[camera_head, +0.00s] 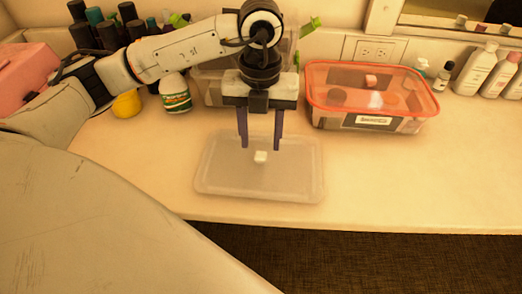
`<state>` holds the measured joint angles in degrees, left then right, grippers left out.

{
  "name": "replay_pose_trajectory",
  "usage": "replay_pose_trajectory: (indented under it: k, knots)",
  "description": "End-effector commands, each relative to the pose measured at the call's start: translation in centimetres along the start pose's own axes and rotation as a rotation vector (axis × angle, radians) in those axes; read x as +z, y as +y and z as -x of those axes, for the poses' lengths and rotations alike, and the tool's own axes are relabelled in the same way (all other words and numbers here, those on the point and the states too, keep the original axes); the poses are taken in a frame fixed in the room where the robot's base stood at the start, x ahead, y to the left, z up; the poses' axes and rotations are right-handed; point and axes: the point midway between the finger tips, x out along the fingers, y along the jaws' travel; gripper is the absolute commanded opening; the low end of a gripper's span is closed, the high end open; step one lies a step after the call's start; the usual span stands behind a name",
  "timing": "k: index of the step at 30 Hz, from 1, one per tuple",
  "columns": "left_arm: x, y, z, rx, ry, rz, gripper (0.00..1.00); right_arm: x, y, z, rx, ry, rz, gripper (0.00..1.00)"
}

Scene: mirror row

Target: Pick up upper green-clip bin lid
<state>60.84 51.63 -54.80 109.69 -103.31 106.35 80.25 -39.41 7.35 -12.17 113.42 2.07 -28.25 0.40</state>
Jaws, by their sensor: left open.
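A translucent bin lid (225,177) lies flat on the counter near its front edge, with a small white block-like knob (260,157) at its middle. My left gripper (260,146) points down over the back part of the lid. Its two dark fingers are apart with nothing between them, and the knob shows just below and between the fingertips. I cannot tell whether the fingertips touch the lid. Behind the gripper stands a clear bin (208,84) with green clips (310,26), partly hidden by my arm. My right gripper does not show.
A clear bin with an orange-red rim (424,108) stands right of the gripper. White bottles (478,68) stand at the far right. A green-and-white jar (175,93), a yellow item (127,104), dark bottles and a pink box (25,75) are at left. The counter's front right is clear.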

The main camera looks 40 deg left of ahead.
Motion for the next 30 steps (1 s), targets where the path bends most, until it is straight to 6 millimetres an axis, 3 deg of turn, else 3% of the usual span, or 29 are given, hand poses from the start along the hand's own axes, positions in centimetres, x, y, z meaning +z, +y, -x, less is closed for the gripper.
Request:
replay_pose_trajectory:
  k: [7, 16, 24, 30]
  knots:
    - [-0.2, 0.1, -3.7, 0.003, 0.003, 0.001, 0.43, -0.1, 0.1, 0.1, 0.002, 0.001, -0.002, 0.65]
    - [-0.1, 0.0, -4.2, 0.000, 0.001, 0.000, 0.43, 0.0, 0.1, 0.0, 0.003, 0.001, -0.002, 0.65]
    - [-0.1, 0.0, -4.1, 0.000, 0.001, 0.000, 0.00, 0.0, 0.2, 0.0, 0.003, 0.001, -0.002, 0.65]
    - [-0.1, 0.0, -4.1, 0.000, 0.000, 0.000, 0.00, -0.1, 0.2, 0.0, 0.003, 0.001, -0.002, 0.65]
